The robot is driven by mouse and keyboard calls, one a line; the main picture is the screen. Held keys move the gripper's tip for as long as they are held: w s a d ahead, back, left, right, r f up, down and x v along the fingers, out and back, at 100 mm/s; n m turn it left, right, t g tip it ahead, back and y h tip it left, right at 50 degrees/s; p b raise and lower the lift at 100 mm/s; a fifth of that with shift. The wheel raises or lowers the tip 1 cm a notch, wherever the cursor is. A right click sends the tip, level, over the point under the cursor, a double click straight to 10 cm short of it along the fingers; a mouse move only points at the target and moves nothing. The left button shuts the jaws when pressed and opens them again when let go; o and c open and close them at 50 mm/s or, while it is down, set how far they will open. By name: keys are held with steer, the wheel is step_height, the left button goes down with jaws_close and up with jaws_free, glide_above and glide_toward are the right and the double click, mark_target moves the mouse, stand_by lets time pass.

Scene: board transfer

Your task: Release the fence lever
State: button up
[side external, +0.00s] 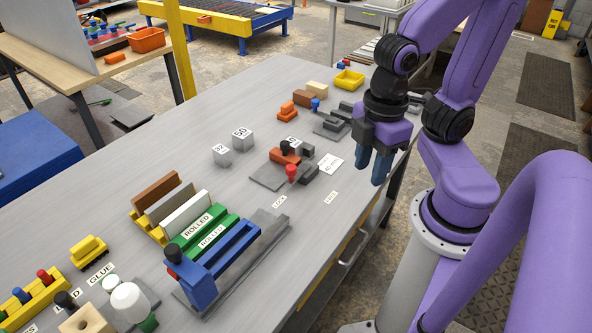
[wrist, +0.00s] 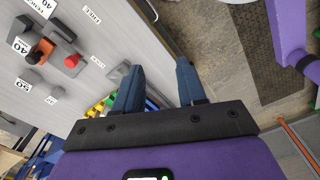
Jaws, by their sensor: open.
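A small grey fixture (side external: 268,177) stands mid-table with dark blocks and an orange part on it. A red-knobbed lever (side external: 291,172) stands upright at its near side; its red knob also shows in the wrist view (wrist: 71,61). Small labels reading LOCK (side external: 280,201) and FREE (side external: 331,197) lie on the table near the lever. My gripper (side external: 376,178) is open and empty, pointing down to the right of the fixture, near the table's right edge. In the wrist view its blue fingers (wrist: 158,73) are apart with nothing between them, clear of the lever.
Weight blocks marked 50 (side external: 242,139) and 32 (side external: 222,155) stand left of the fixture. A yellow tray (side external: 347,80) is farther back. The tabletop right of the labels is clear.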

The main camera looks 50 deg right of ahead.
steer(key=c, duration=0.5)
steer(key=shift+w+a, duration=0.2)
steer(key=shift+w, duration=0.1)
jaws_close()
steer(key=w+a+m+g+h, duration=0.1)
steer(key=w+a+m, duration=0.15)
steer(key=w, duration=0.75)
steer(key=w+a+m+g+h, duration=0.1)
steer(key=w+m, duration=0.2)
steer(key=w, duration=0.6)
steer(key=w+d+f+m+g, duration=0.1)
steer(key=w+d+f+m, duration=0.1)
steer(key=w, duration=0.5)
steer(key=w+d+f+m+g, duration=0.1)
steer(key=w+d+f+m, duration=0.1)
steer(key=w+d+f, duration=0.3)
steer(key=w+d, duration=0.1)
steer(key=w, duration=0.2)
steer(key=shift+d, duration=0.2)
